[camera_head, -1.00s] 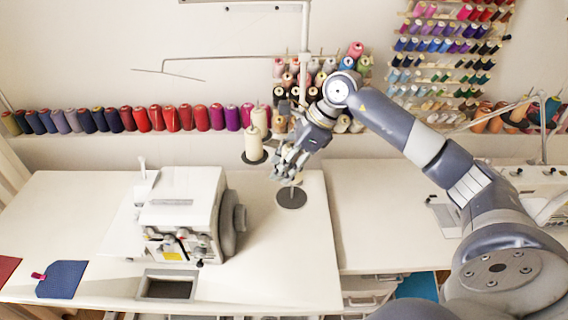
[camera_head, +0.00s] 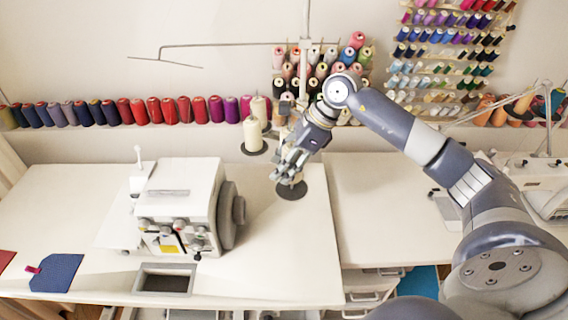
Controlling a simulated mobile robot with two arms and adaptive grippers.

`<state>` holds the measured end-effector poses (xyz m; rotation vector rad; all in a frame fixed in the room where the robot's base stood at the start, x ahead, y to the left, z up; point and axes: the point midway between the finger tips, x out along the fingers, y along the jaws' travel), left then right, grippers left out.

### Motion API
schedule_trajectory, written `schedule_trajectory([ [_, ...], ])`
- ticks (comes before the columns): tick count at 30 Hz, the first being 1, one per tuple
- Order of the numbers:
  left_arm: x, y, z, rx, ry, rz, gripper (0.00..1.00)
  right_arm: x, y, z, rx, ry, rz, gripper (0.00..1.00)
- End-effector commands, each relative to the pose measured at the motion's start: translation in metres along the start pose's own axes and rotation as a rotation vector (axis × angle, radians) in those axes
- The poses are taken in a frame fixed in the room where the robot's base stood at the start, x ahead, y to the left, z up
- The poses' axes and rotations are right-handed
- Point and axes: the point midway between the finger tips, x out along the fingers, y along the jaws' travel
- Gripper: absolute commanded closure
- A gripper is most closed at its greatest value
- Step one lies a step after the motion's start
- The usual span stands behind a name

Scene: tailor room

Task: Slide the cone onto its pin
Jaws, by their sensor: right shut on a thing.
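My right gripper (camera_head: 287,172) reaches down over a dark round base disc (camera_head: 292,194) on the table, right of the sewing machine. It is shut on a cone, which its fingers and wrist hide almost fully. The pin of this disc is hidden by the fingers. I cannot tell whether the cone is around the pin or just above it. A second, cream cone (camera_head: 252,133) stands upright on another dark disc (camera_head: 254,149), behind and left of the gripper. My left gripper is not in view.
A white sewing machine (camera_head: 180,200) stands left of the gripper on the white table (camera_head: 270,260). A thread rack (camera_head: 320,75) and a row of spools (camera_head: 150,111) are behind. A blue fabric piece (camera_head: 57,272) lies at front left. The table's front middle is clear.

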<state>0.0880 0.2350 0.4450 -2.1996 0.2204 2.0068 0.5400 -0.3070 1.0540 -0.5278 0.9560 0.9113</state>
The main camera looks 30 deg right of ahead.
Motion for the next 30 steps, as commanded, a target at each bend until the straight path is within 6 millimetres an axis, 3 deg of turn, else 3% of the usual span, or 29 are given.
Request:
schedule_trajectory([
  [30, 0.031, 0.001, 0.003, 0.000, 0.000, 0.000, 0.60, 0.031, 0.000, -0.018, 0.000, 0.000, -0.001, 0.87],
])
